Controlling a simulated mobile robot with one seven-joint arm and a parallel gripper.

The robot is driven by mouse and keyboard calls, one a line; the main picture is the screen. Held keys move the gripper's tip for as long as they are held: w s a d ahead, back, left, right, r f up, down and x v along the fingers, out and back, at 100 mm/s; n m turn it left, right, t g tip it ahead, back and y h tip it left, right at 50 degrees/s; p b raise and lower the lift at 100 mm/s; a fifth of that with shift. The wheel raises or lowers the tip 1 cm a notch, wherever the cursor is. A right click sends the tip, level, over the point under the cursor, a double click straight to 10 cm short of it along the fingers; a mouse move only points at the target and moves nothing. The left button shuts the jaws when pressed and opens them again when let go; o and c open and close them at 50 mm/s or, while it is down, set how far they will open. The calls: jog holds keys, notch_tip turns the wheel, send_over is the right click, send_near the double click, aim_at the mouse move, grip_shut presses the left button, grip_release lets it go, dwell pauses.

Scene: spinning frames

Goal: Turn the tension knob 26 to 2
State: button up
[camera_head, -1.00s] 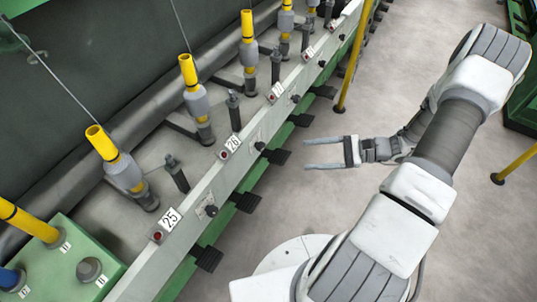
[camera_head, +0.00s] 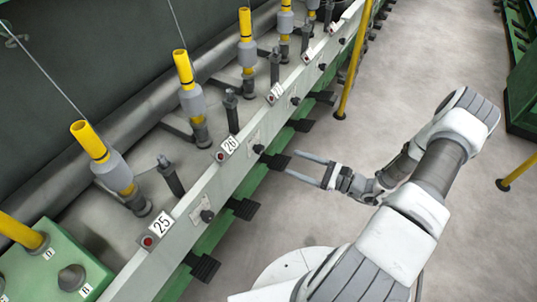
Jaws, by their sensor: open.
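The tension knob 26 (camera_head: 259,149) is a small black knob on the front face of the pale rail, just below and right of the white label 26 (camera_head: 229,146). A small pale scale plate (camera_head: 252,138) sits beside it; its marks are too small to read, and so is the knob's setting. My gripper (camera_head: 292,163) is open and empty, with its two grey fingers pointing left towards the rail. The fingertips are to the right of the knob and apart from it, close to a black pedal in the picture.
Another black knob (camera_head: 207,216) sits under the label 25 (camera_head: 160,224). Several black pedals (camera_head: 243,208) stick out below the rail (camera_head: 185,217). A yellow post (camera_head: 355,60) stands beyond my gripper. Yellow-topped spindles (camera_head: 194,98) line the machine. The grey floor (camera_head: 395,90) to the right is mostly clear.

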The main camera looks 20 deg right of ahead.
aim_at(262, 151)
jog(key=b+x, duration=0.1)
jog(key=x, duration=0.9)
jog(key=shift+b, duration=0.4)
grip_shut()
